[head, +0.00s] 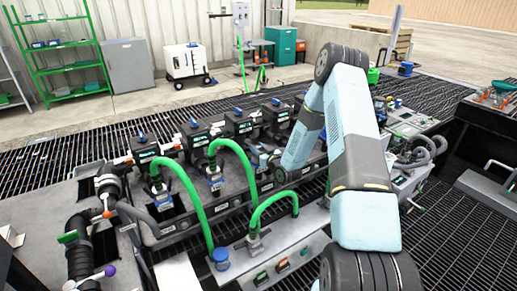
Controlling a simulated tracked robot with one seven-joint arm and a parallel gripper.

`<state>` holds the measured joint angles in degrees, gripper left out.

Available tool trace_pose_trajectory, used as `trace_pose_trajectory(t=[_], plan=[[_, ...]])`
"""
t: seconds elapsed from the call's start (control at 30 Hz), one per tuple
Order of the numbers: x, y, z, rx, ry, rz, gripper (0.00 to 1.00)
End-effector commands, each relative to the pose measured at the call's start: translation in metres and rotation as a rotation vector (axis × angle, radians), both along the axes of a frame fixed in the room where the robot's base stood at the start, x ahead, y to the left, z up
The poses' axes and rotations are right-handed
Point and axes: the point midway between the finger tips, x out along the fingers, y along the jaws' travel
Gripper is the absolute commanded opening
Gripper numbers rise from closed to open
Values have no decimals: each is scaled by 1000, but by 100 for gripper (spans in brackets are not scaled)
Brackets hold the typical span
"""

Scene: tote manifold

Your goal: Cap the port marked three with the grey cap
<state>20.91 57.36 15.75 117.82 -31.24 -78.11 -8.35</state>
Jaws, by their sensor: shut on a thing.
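The manifold (237,197) is a long dark-grey block running from lower left to upper right, with several dark valve units with blue handles along its back. Small labels mark its front, but their numbers are too small to read, so I cannot tell which port is three. My gripper (268,161) is at the end of my light-blue arm, low over the middle of the manifold, right of the second green hose. It is shut on a small grey piece that looks like the grey cap; its outline is unclear. My arm hides the manifold's right part.
Green hoses (188,198) arch from the manifold to the front panel (300,238), close to my gripper on the left and front. A blue round fitting (220,258) sits on the panel. Black pipework (80,250) stands at left. A grey tote (410,180) is behind my arm at right.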

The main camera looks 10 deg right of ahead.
Motion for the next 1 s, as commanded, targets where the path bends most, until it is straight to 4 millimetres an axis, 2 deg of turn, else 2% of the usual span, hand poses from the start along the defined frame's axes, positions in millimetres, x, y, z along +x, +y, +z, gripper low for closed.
trace_pose_trajectory(t=[0.27, 0.3, 0.6, 0.87, 1.0], plan=[[-1, 2, -1, 1, 3, 3, 1], [-1, 2, -2, 1, 3, 3, 38], [-1, 1, -2, 1, 3, 1, 66], [-2, 0, -2, 0, 5, 1, 66], [-11, -4, -3, 0, 6, 0, 66]])
